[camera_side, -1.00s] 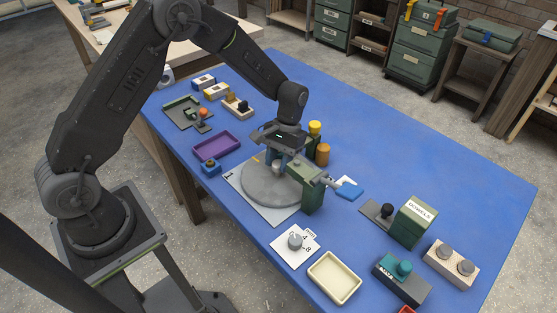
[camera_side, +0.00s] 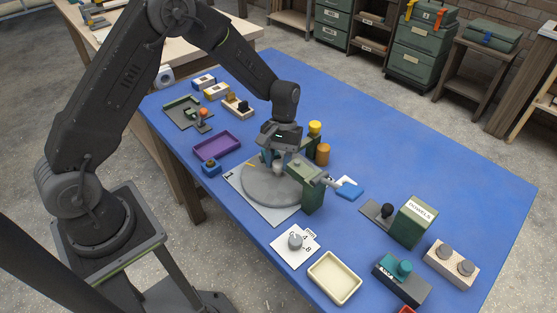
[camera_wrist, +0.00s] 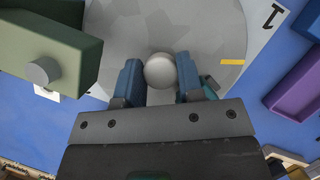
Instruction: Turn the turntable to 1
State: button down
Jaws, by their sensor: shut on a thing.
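The turntable (camera_side: 265,190) is a grey disc on a pale plate (camera_side: 272,217). A black "1" is printed at the plate's left corner and shows in the wrist view (camera_wrist: 270,15). A yellow mark (camera_side: 250,164) lies near the disc's rim; in the wrist view the mark (camera_wrist: 233,62) is close to the "1" but not in line with it. My gripper (camera_side: 279,165) points down over the disc. Its blue fingers (camera_wrist: 160,76) are shut on a round pale grey knob (camera_wrist: 160,71) standing on the disc. The disc's far side is partly hidden by my gripper.
A green block device (camera_side: 313,190) stands close against the disc's right side. A purple tray (camera_side: 217,146) and a blue block with a knob (camera_side: 210,167) lie left. A dial plate (camera_side: 295,243) and cream tray (camera_side: 334,278) are in front. The table's right back is clear.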

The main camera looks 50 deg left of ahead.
jog(key=shift+n+t+h, duration=0.5)
jog(key=shift+n+h, duration=0.1)
jog(key=shift+n, duration=1.7)
jog(key=c, duration=0.8)
grip_release()
jog(key=shift+o, duration=0.2)
jog(key=v, duration=1.4)
jog(key=shift+s, duration=0.3)
